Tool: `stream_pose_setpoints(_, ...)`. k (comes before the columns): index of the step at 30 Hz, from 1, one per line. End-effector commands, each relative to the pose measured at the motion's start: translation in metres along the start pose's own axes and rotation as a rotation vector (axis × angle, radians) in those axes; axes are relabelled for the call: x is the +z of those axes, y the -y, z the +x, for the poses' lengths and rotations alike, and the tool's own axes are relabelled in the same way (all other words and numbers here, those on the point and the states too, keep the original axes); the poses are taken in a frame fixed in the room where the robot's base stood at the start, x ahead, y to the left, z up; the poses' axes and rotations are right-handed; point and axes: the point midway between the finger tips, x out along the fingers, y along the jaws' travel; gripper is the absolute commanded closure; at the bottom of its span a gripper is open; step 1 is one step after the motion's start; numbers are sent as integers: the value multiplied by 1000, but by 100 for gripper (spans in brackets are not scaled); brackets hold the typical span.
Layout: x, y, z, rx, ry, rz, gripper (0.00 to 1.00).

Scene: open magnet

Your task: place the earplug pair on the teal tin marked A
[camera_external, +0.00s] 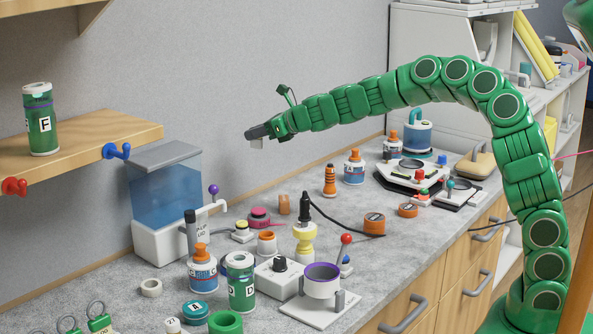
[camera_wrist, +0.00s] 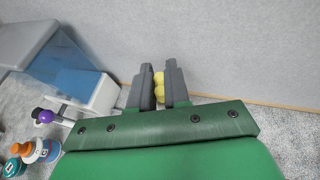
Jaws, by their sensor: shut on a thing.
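My gripper (camera_external: 252,134) is raised high above the counter, near the grey wall and to the right of the water tank. In the wrist view, the gripper (camera_wrist: 157,68) is shut on a yellow earplug pair (camera_wrist: 159,80), held between its dark fingers. The earplugs are hard to make out in the external view. The teal tin marked A (camera_external: 194,311) sits on the counter at the front, below and left of my gripper, apart from it. Its top looks bare.
The water tank (camera_external: 166,200) and a wooden shelf (camera_external: 75,155) with a green can marked F (camera_external: 40,120) stand left.

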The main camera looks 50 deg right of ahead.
Motion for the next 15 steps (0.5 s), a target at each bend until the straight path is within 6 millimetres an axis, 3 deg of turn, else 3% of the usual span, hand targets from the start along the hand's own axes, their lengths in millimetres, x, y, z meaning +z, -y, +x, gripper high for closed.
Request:
stream_pose_setpoints(10,-7,29,-16,-238,0,103,100)
stream_pose_setpoints(15,-14,8,-13,-306,-5,129,100)
